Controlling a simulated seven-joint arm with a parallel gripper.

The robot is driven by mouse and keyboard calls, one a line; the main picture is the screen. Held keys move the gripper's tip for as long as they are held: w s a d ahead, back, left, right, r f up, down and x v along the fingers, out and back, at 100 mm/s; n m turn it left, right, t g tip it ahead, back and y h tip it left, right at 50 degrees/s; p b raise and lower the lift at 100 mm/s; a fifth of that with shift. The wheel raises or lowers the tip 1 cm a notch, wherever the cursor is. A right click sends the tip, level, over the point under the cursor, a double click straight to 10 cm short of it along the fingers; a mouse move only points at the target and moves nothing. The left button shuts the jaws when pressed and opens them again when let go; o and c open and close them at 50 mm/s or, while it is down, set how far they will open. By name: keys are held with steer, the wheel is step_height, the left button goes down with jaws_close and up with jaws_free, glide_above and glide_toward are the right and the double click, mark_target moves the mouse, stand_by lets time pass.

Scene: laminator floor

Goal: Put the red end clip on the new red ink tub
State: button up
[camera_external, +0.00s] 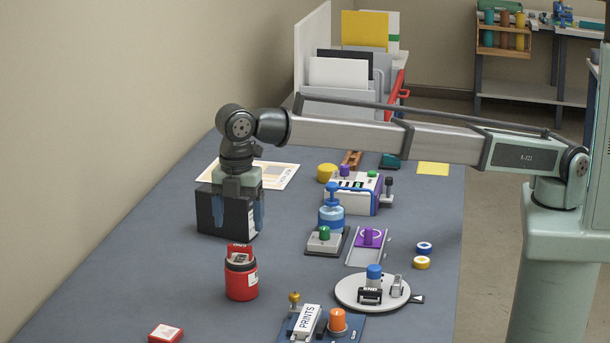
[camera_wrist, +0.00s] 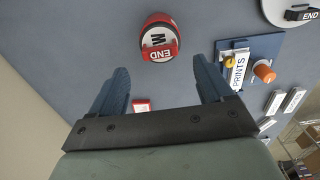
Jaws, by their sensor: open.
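The red ink tub (camera_external: 241,284) stands upright on the grey-blue table, left of the middle. It also shows in the wrist view (camera_wrist: 159,20), at the top.
A dark box (camera_external: 207,213) stands at my gripper. A small red block with a pale top (camera_external: 165,333) lies at the front left. A blue PRINTS stand (camera_external: 350,328) and a round white plate (camera_external: 345,291) with a black END block (camera_external: 370,295) are to the right. Table around the tub is clear.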

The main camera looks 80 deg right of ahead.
mark_target(240, 245)
step_height(240, 245, up, 6)
stand_by(0.4)
